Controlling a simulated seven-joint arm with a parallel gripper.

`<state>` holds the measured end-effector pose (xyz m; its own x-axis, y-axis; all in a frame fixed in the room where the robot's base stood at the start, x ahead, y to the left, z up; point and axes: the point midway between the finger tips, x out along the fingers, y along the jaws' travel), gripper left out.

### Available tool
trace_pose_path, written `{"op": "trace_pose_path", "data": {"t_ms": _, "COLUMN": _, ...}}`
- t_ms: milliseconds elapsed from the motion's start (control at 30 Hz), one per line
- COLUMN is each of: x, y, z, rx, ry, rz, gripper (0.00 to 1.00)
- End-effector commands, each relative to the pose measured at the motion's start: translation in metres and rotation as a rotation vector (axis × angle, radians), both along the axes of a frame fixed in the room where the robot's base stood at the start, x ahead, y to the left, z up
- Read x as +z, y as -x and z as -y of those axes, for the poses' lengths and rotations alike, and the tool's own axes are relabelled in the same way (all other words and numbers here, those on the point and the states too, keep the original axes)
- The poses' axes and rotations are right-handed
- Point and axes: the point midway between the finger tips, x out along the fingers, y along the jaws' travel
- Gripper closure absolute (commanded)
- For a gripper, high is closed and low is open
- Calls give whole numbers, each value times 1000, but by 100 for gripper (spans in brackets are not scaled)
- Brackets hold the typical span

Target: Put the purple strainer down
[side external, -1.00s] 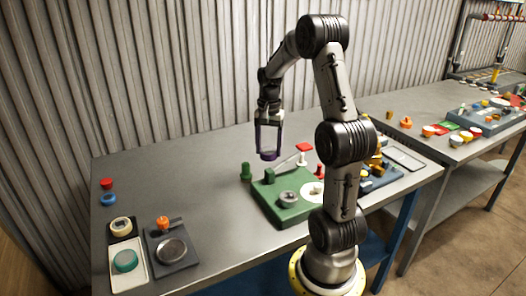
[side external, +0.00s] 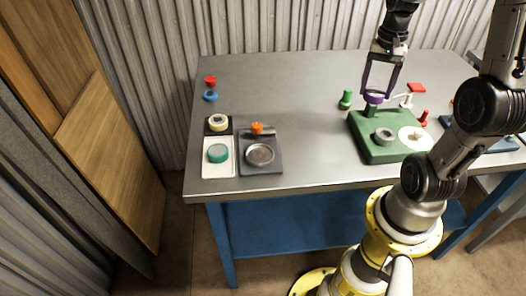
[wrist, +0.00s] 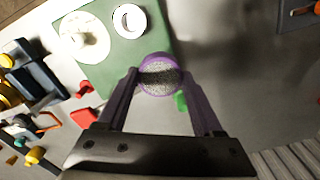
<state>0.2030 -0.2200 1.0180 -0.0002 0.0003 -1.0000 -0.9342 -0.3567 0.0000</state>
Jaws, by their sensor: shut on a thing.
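The purple strainer (side external: 374,97) is a small round ring with a grey mesh, clear in the wrist view (wrist: 159,74). My gripper (side external: 377,92) points down and is shut on the strainer, its two long purple fingers on either side of the ring. In the side view the strainer appears just above a short post at the back left of the green base (side external: 378,151). I cannot tell whether it touches the post. In the wrist view the strainer overlaps the base's edge, with grey table beyond.
The green base carries a grey ring (side external: 384,135) and a white disc (side external: 414,138). A green peg (side external: 346,99) stands left of it, and a red-ended lever (side external: 416,88) behind. Dark (side external: 261,166) and white (side external: 219,170) trays sit at left. The table's middle is clear.

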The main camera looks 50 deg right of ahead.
Motion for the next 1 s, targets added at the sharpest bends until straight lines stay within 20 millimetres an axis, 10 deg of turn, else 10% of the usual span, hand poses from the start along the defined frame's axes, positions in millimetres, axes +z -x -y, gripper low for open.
{"op": "trace_pose_path", "data": {"t_ms": 700, "x": 16, "y": -39, "z": -201, "rx": 999, "ry": 1, "rz": 2, "gripper": 98}}
{"op": "trace_pose_path", "data": {"t_ms": 1000, "x": 22, "y": -34, "z": -246, "rx": 1185, "ry": 0, "rz": 2, "gripper": 98}}
